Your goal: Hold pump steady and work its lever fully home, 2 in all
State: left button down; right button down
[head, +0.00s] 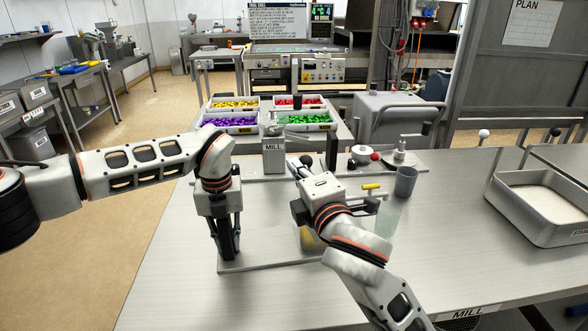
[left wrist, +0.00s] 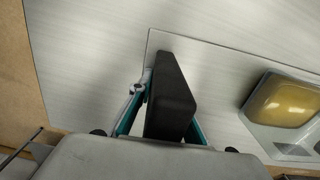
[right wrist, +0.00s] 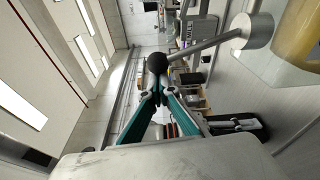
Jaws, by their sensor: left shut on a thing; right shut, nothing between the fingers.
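The pump stands on a thin grey base plate (head: 262,264) on the table, with a black upright grip block (left wrist: 174,100) at its left. My left gripper (head: 229,238) points down and is shut on this block. The pump's body with a yellow chamber (left wrist: 293,104) is beside the block; in the head view it is mostly hidden behind my right arm. My right gripper (right wrist: 158,98) is shut and empty. The lever, a metal rod (right wrist: 205,46) with a black ball knob (right wrist: 157,63), runs from a round hub (right wrist: 254,31); the knob appears just beyond my right fingertips. Contact is unclear.
Behind the pump stands a grey mill (head: 273,157). A grey cup (head: 405,181) and a clear container (head: 386,220) are to the right. A metal tray (head: 540,203) stands far right. Bins of coloured pieces (head: 233,121) are beyond the table. The table's front right is clear.

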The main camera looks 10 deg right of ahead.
jog(key=shift+d, duration=0.2)
jog(key=shift+w+d+r+m, duration=0.1)
jog(key=shift+d+r+m, duration=0.1)
jog(key=shift+d+m, duration=0.35)
jog(key=shift+w+d+r+m, duration=0.1)
jog(key=shift+d+r+m, duration=0.1)
jog(key=shift+d+m, duration=0.3)
jog(key=d+m+t, duration=0.1)
jog(key=d+m, duration=0.5)
jog(key=shift+w+r, duration=0.15)
jog(key=shift+w, duration=0.05)
jog(key=shift+m, duration=0.25)
